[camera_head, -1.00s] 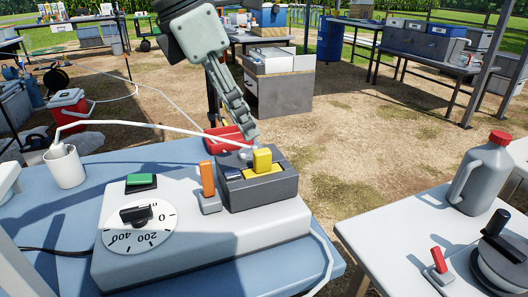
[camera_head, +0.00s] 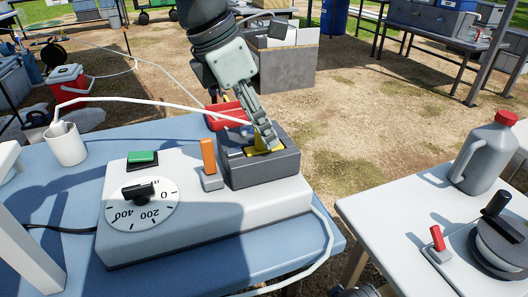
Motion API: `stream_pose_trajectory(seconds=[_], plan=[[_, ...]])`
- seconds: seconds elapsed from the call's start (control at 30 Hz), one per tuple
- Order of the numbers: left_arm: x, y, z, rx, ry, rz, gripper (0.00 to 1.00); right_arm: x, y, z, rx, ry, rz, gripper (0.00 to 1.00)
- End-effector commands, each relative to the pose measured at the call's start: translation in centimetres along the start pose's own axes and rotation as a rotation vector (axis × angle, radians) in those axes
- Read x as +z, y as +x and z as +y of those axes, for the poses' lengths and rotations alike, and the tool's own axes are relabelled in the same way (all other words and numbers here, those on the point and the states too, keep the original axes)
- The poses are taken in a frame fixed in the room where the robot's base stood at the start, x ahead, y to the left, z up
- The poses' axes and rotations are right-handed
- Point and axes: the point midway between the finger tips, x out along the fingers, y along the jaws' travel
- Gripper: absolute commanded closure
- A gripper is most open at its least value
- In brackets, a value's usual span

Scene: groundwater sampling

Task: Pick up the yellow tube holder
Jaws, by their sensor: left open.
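The yellow tube holder (camera_head: 256,143) sits in the dark grey block (camera_head: 268,174) on top of the white machine. Its upper part is mostly hidden behind my left gripper (camera_head: 268,142). The left gripper comes down from above, with its fingers right at the holder and not closed on it. I cannot tell whether a finger touches the holder. My right gripper is not in view.
An orange lever (camera_head: 209,157), a green button (camera_head: 143,158) and a dial (camera_head: 139,204) stand left of the block. A white tube (camera_head: 160,102) runs from a white cup (camera_head: 66,146) towards the block. A grey jug (camera_head: 484,155) stands on the right table.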

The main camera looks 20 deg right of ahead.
Motion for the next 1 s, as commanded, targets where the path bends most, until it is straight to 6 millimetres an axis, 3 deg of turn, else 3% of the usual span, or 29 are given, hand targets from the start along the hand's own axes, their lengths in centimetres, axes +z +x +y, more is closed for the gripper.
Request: stream_pose_trajectory(seconds=[0.07, 0.33, 0.77, 1.0], plan=[[0.0, 0.0, 0.0, 0.000, 0.000, 0.000, 0.66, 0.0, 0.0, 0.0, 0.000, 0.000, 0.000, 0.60], [0.0, 0.0, 0.0, 0.000, 0.000, 0.000, 1.00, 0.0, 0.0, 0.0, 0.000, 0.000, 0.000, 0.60], [0.2, -0.5, 0.0, 0.001, 0.000, -0.001, 1.00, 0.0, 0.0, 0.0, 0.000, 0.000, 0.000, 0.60], [1.8, -4.2, 0.1, 0.002, 0.000, -0.003, 1.00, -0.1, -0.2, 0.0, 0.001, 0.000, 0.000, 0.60]])
